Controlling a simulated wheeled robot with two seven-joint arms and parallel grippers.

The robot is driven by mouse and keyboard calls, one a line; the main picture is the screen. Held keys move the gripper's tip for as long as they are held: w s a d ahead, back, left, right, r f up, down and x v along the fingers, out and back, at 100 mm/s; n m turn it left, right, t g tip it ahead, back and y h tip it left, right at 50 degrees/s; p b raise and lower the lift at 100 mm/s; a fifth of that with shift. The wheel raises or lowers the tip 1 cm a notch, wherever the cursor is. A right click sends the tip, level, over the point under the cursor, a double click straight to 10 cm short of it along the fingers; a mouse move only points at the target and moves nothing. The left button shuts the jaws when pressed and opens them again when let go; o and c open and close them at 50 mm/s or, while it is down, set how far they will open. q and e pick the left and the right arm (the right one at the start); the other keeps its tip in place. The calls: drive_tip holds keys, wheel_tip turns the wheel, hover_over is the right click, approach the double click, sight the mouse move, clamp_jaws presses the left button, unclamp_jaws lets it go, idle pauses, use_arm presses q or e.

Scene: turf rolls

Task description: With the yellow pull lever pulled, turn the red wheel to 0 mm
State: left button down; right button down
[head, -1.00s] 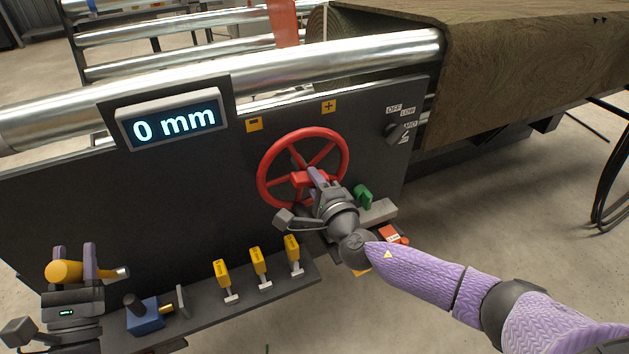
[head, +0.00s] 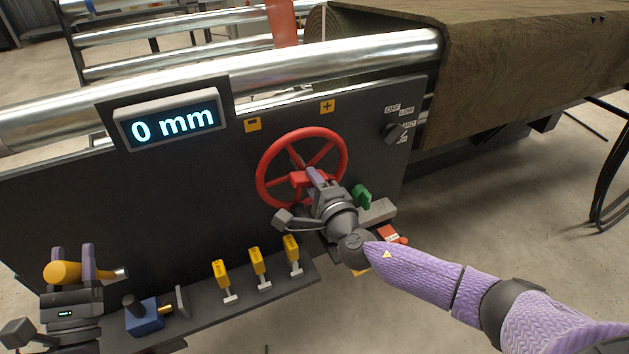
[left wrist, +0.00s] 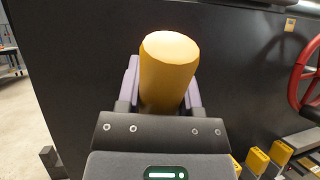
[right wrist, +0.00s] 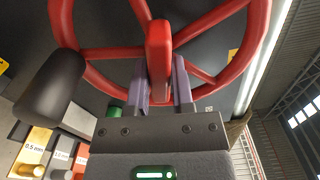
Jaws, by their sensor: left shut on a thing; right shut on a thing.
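The display (head: 172,126) on the dark panel reads "0 mm". The red wheel (head: 262,172) is mounted on the panel right of the display. My right gripper (head: 314,178) is shut on a red part at the middle of the wheel; the right wrist view shows the fingers either side of this red bar (right wrist: 158,60). The yellow pull lever (head: 64,271) is at the lower left. My left gripper (head: 76,262) is shut on it, and the left wrist view shows the yellow handle (left wrist: 166,75) between the fingers. The wheel's hub is partly hidden by my right gripper.
Yellow minus (head: 253,124) and plus (head: 327,106) labels sit above the wheel. A black selector knob (head: 394,133) is on the right. A green knob (head: 362,197) is close to my right gripper. Several small yellow-topped levers (head: 257,261) and a blue block (head: 143,312) stand on the lower ledge.

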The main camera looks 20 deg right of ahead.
use_arm(q)
drive_tip(key=shift+a+r, duration=0.1)
drive_tip(key=shift+a, duration=0.05)
use_arm(e)
drive_tip(key=shift+a+f, duration=0.2)
drive_tip(key=c, duration=0.6)
unclamp_jaws()
use_arm(q)
drive_tip(key=shift+a, duration=0.1)
use_arm(e)
drive_tip(key=shift+o, duration=0.4)
drive_tip(key=shift+d+r, duration=0.1)
drive_tip(key=s, duration=1.2)
drive_tip(key=shift+d, duration=0.15)
drive_tip(key=s, duration=0.5)
use_arm(q)
drive_tip(key=shift+f, duration=0.25)
use_arm(e)
drive_tip(key=shift+w+f, duration=0.1)
drive_tip(key=shift+f, duration=0.15)
use_arm(q)
drive_tip(key=shift+d, duration=0.2)
